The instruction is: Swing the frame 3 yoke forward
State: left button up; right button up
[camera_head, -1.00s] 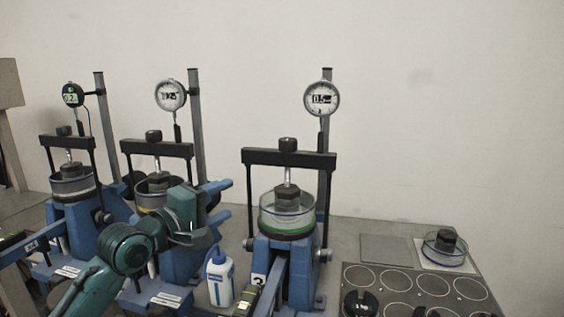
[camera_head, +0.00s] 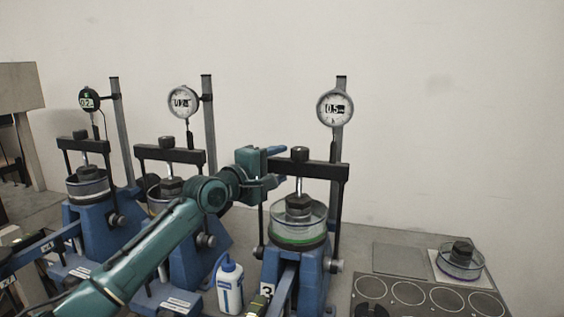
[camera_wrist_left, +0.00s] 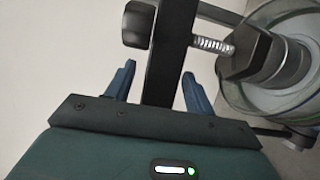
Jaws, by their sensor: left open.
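Frame 3 (camera_head: 284,272), blue with a "3" label, stands right of centre in the head view. Its black yoke crossbar (camera_head: 318,171) lies level above a clear ring cell (camera_head: 317,222) with a green band, and a bolt stands under the bar. My left gripper (camera_head: 280,166) is open at the crossbar's left end, one finger above and one below in the picture. In the left wrist view the crossbar (camera_wrist_left: 168,55) runs between the open fingers (camera_wrist_left: 158,85), with gaps showing on both sides. My right gripper is not in view.
Two similar frames with yokes (camera_head: 84,145) (camera_head: 170,155) stand to the left. Frame 3's dial gauge (camera_head: 335,106) is on a post behind the yoke. A white-blue bottle (camera_head: 229,287) stands beside frame 3. A dark plate with circles (camera_head: 425,270) lies to the right.

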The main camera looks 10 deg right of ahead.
pick_arm(q)
jog(key=shift+x, duration=0.95)
grip_shut()
